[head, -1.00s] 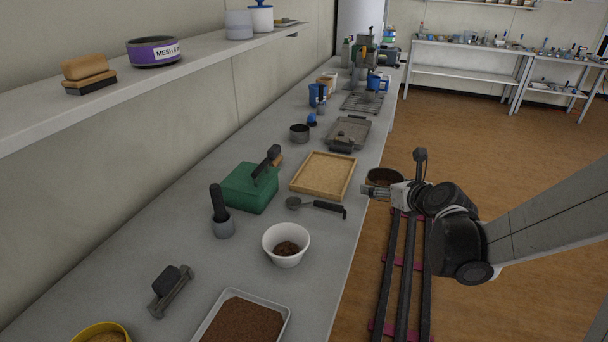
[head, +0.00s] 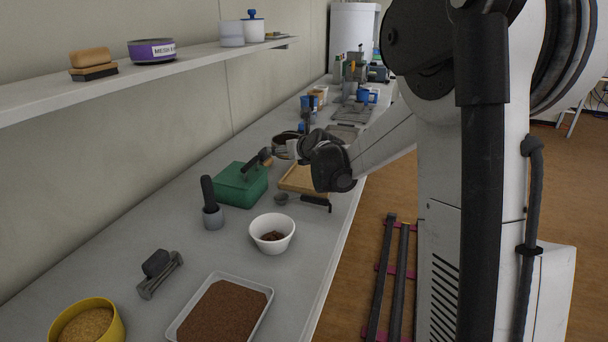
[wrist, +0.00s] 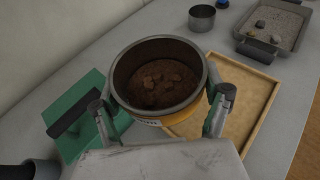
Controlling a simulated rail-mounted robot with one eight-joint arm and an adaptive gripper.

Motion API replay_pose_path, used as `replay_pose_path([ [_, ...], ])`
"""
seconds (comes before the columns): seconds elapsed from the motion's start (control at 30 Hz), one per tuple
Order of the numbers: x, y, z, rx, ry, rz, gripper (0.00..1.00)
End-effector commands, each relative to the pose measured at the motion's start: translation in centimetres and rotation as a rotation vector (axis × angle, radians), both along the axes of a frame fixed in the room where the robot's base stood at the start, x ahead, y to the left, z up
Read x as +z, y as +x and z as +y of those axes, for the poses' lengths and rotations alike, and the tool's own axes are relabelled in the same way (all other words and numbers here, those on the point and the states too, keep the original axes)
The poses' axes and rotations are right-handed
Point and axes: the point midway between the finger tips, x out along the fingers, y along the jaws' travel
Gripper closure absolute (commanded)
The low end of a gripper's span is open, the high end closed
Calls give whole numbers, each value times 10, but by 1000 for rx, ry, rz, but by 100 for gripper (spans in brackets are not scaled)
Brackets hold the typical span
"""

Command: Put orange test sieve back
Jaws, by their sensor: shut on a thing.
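The orange test sieve (wrist: 172,115) shows in the wrist view as a round grey-rimmed pan with an orange band on its near outside. Dark soil with several clods lies inside it. My gripper (wrist: 160,104) is shut on it, one finger at each side of its wall. In the head view the sieve (head: 282,145) looks dark and small, and my gripper (head: 293,149) and wrist partly hide it. It is held above the bench, around the green box (head: 238,187) and wooden tray (head: 298,181).
The wall shelf (head: 200,54) holds a purple mesh sieve (head: 152,52), a brush and pale containers. A white bowl (head: 272,233), soil tray (head: 267,290), yellow sieve (head: 112,325) and mortar (head: 212,218) stand on the bench. A metal cup (wrist: 201,18) stands beyond the held sieve.

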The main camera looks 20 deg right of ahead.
Motion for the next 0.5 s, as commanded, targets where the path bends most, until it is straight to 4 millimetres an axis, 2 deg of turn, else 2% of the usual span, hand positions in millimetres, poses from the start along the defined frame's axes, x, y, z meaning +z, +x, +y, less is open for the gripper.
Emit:
replay_pose_path([
  [0.03, -7, 2, -11, -4, 0, -1, 62],
  [0.3, -40, 14, -63, -3, 2, -1, 62],
  [0.5, -57, 21, -92, -2, 1, -1, 62],
])
